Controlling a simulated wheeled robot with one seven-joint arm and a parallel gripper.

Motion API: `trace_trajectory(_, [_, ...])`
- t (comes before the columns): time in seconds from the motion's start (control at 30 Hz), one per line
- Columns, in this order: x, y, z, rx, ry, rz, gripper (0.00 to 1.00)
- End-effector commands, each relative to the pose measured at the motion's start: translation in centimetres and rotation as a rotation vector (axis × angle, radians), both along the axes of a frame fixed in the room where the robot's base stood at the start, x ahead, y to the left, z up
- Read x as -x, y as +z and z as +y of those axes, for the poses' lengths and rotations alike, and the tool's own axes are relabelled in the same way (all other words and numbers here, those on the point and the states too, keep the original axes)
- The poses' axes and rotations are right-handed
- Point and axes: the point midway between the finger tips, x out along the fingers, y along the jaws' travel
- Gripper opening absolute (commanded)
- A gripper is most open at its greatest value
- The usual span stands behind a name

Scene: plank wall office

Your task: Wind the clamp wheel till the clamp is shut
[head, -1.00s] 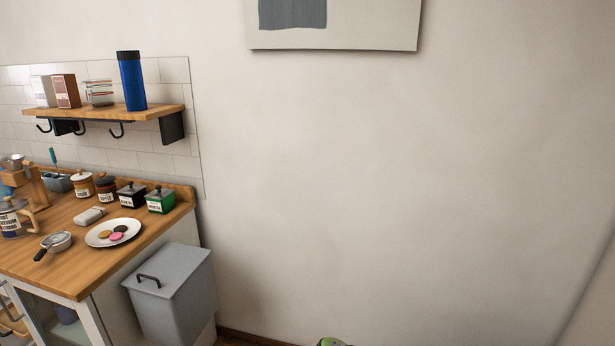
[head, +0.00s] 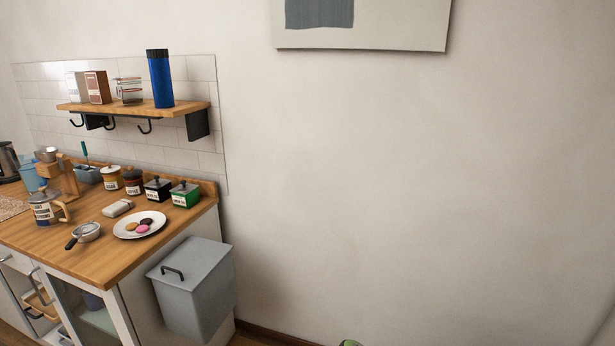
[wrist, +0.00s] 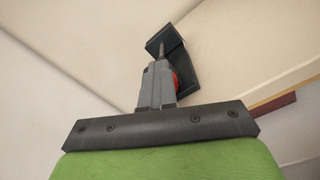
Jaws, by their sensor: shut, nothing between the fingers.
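No clamp and no clamp wheel show in either view. My gripper (wrist: 172,48) shows in the wrist view, dark at its tip with a grey body and a small red part. It is shut and empty, with pale wall behind it. The gripper does not show in the head view.
A shelf (head: 130,110) hangs above.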

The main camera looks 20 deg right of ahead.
Motion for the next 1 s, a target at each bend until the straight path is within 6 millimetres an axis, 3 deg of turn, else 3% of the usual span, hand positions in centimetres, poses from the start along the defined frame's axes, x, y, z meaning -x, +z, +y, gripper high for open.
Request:
trace_trajectory(0.03, [1.6, -0.7, 0.6, -0.022, -0.043, 0.008, 0.0])
trace_trajectory(0.47, [1.9, 0.1, 0.9, -0.023, -0.042, 0.008, 0.0])
trace_trajectory(1.0, [-2.6, 0.2, 5.1, -0.013, -0.026, 0.001, 0.0])
